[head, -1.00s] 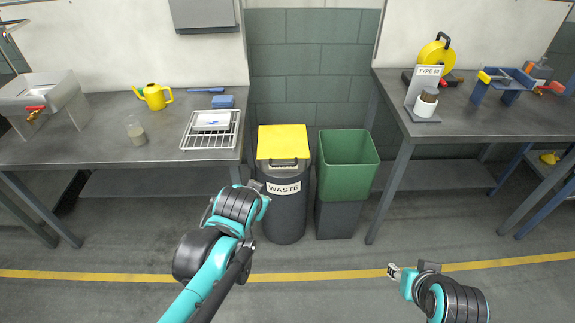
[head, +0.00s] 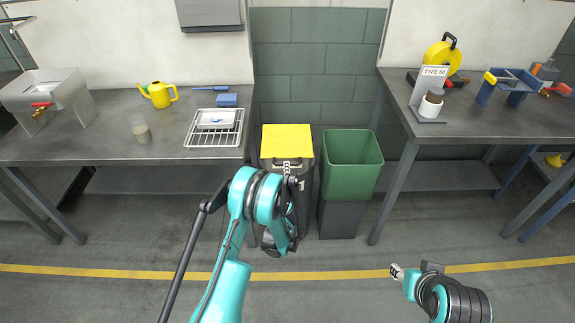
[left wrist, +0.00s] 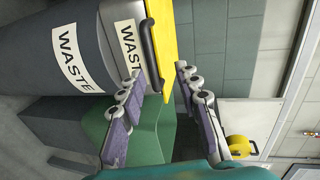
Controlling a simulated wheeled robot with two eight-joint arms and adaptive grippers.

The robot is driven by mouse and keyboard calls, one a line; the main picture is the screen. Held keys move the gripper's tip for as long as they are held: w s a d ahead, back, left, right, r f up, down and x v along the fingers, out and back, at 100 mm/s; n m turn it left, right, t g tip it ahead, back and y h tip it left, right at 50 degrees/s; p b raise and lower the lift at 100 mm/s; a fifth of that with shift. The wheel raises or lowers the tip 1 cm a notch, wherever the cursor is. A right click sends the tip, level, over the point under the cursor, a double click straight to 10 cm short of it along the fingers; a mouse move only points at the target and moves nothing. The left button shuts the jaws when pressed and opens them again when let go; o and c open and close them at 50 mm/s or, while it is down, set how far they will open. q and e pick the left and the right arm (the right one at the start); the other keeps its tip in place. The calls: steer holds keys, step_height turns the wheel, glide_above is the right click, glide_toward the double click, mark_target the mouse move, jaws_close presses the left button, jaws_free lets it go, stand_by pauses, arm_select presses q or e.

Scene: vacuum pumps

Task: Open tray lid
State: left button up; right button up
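The waste bin has a yellow lid (head: 286,137) that lies shut on top, with a dark handle at its front; the lid (left wrist: 162,35) also shows edge-on in the left wrist view. The bin body (left wrist: 80,55) is grey with WASTE labels. My left gripper (left wrist: 158,72) is open and empty, its two fingers pointing at the handle and the lid's front edge. In the head view my left arm covers most of the bin's front. A small white tray (head: 216,119) sits on a wire rack on the left bench. My right arm's end (head: 402,273) is low at the right, its fingers unclear.
A green open bin (head: 352,150) stands close at the right of the waste bin. The left bench (head: 80,140) holds a sink, a yellow watering can (head: 159,95) and a cup. The right bench (head: 480,120) holds a yellow reel and other items. The floor in front is free.

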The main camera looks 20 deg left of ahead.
arm_select(q)
steer(key=shift+m, duration=0.3)
steer(key=x, duration=0.2)
steer(key=f+b+x, duration=0.1)
steer(key=x, duration=0.5)
steer(key=shift+s+d+f, duration=0.1)
steer(key=shift+d+f, duration=0.15)
steer(key=shift+f, duration=0.05)
jaws_close()
